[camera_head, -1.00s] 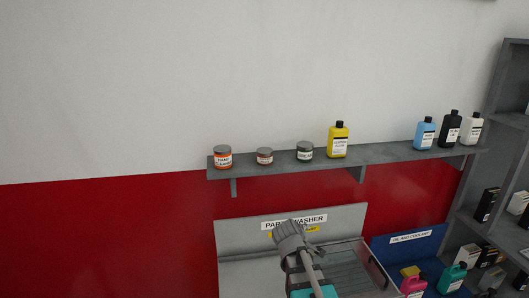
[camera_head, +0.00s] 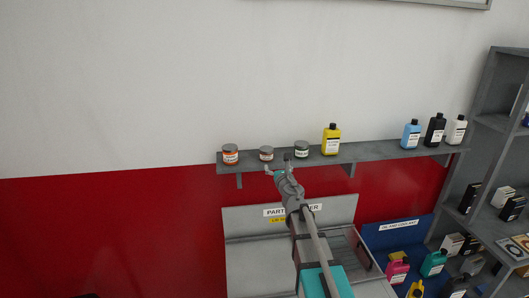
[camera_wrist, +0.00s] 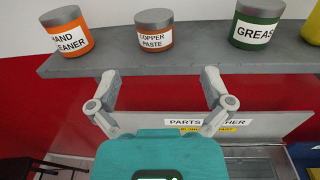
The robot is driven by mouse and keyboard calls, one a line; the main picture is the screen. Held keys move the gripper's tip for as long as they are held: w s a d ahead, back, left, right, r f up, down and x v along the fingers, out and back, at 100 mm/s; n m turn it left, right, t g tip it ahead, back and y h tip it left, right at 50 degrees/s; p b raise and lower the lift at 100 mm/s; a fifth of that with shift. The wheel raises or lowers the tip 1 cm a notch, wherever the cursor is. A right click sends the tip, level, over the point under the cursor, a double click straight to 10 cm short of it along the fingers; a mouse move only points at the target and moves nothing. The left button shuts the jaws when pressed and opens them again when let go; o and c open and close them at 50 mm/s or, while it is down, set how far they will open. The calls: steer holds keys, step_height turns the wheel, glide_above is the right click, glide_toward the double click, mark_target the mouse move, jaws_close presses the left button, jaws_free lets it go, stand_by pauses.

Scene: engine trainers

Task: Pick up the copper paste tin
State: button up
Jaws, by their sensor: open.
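The copper paste tin (camera_wrist: 154,31) is a small orange-brown tin with a grey lid and a white label reading "COPPER PASTE". It stands upright on the grey wall shelf (camera_wrist: 200,62). In the head view the tin (camera_head: 267,154) is second from the left on the shelf. My gripper (camera_wrist: 160,80) is open and empty, its two fingers apart in front of the shelf edge and below the tin. In the head view my gripper (camera_head: 279,168) is just in front of the shelf, slightly right of the tin. It does not touch the tin.
The hand cleaner tin (camera_wrist: 67,31) stands left of it and the green grease tin (camera_wrist: 257,25) right. A yellow bottle (camera_head: 331,140) and several other bottles stand further right. The parts washer (camera_head: 250,225) is below the shelf.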

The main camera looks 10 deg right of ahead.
steer(key=shift+a+n+y, duration=0.1)
steer(key=shift+n+y, duration=0.2)
steer(key=shift+n, duration=0.1)
steer(key=shift+a+r, duration=0.1)
glide_toward(265, 146)
steer(key=w, duration=0.3)
steer(key=shift+w+f, duration=0.15)
steer(key=shift+f, duration=0.2)
steer(key=shift+w+a+r, duration=0.1)
steer(key=shift+w+a, duration=0.05)
steer(key=shift+w, duration=1.15)
steer(key=shift+w+a+r, duration=0.1)
steer(key=shift+w+a, duration=0.05)
steer(key=shift+w, duration=1.2)
